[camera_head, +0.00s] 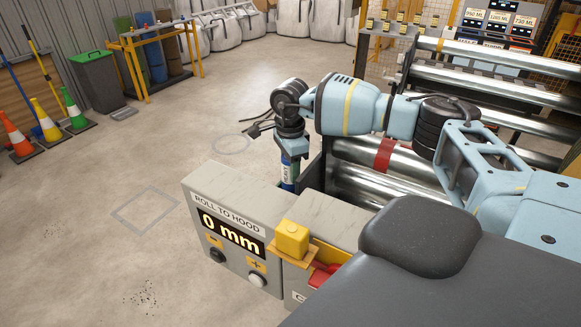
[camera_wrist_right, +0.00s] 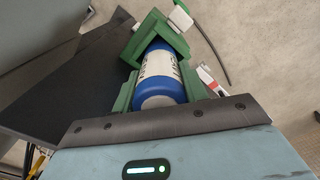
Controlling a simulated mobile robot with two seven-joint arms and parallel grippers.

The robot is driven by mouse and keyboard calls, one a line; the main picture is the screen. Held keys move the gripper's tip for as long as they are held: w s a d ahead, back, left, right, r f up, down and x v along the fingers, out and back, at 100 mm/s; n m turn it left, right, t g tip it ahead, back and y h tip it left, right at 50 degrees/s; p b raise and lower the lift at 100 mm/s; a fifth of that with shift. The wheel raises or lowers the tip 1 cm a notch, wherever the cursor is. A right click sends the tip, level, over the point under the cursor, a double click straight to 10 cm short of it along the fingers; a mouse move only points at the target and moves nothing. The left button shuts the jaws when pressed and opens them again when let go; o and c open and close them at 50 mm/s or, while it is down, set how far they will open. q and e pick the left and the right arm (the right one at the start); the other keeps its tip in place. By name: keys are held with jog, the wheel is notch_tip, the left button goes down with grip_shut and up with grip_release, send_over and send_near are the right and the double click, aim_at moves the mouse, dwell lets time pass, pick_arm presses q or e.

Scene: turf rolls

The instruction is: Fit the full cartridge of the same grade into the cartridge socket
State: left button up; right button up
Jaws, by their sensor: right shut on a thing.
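My right gripper (camera_head: 289,166) points down beside the steel rollers and is shut on a blue cartridge (camera_wrist_right: 162,80) with a white label. The cartridge's blue and white body also shows below the wrist in the head view (camera_head: 287,174). In the right wrist view, green parts flank the cartridge and a green bracket (camera_wrist_right: 150,36) lies at its far end. I cannot tell whether the cartridge touches that bracket. The label's grade is not readable. No cartridge socket can be made out for certain. My left gripper is out of view.
A grey control box (camera_head: 228,228) reading "ROLL TO HOOD 0 mm" stands in front, with a yellow block (camera_head: 292,238) beside it. Steel rollers (camera_head: 375,172) lie to the right. Small labelled containers (camera_head: 388,25) stand on a rack behind.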

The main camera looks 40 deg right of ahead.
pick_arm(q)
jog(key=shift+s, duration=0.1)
pick_arm(e)
jog(key=shift+f, duration=0.2)
jog(key=o, duration=1.3)
jog(key=shift+r, duration=0.15)
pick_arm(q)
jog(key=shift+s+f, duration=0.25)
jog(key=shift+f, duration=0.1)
pick_arm(e)
notch_tip(320, 180, up, 12)
jog(key=shift+r, duration=0.1)
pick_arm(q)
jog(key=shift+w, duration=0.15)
pick_arm(e)
jog(key=shift+a, duration=0.15)
